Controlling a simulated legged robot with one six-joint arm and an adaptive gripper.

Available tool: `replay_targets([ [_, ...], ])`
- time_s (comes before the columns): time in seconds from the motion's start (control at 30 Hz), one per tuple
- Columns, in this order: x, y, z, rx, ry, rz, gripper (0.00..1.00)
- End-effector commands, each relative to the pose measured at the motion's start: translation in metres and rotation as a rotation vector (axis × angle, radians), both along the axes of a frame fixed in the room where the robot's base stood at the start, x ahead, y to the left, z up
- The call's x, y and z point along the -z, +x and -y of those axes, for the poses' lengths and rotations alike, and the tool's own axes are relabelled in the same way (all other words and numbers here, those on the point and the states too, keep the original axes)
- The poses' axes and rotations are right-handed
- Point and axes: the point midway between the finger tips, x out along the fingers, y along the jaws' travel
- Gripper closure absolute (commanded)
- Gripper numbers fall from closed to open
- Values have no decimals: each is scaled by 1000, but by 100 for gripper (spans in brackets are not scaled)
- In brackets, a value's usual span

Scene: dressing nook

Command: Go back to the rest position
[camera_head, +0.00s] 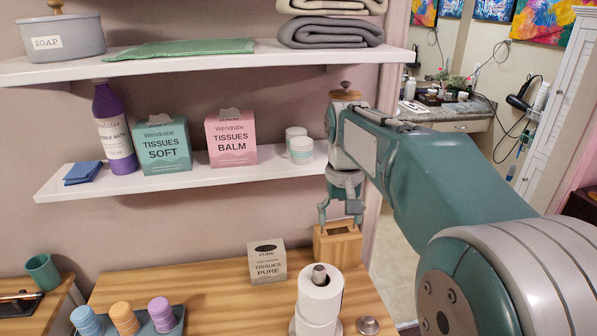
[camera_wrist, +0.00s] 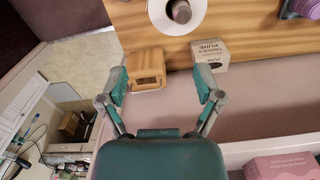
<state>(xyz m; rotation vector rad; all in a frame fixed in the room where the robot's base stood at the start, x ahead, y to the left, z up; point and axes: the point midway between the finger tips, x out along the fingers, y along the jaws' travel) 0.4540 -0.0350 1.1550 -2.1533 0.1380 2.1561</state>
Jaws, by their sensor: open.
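My gripper (camera_head: 341,220) points down with its fingers apart, at the right end of the lower wall shelf. In the head view it hangs above a small wooden box (camera_head: 338,246) at the back right of the wooden tabletop. In the wrist view my gripper (camera_wrist: 163,82) has nothing between its fingers. The wooden box (camera_wrist: 147,66) shows beyond the fingertips there. I cannot tell how high the fingertips are above the box. My arm reaches in from the right of the head view.
The lower shelf (camera_head: 75,186) holds a purple bottle (camera_head: 114,130), tissue boxes, jars and a blue cloth. A grey tissue box (camera_head: 267,262) and a paper roll (camera_head: 320,292) stand on the tabletop (camera_head: 215,300). The upper shelf (camera_head: 120,66) carries folded towels and a soap tub.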

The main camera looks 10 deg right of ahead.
Motion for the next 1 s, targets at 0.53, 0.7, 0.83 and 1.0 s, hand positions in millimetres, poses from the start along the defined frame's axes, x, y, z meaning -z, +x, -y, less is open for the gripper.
replay_targets([
  [0.53,1,-125,-25,-74,-21,284,16],
  [0.7,20,-167,-32,-101,-27,389,16],
  [0.83,36,-190,-35,-116,-31,453,16],
  [1.0,48,-203,-36,-126,-33,490,16],
])
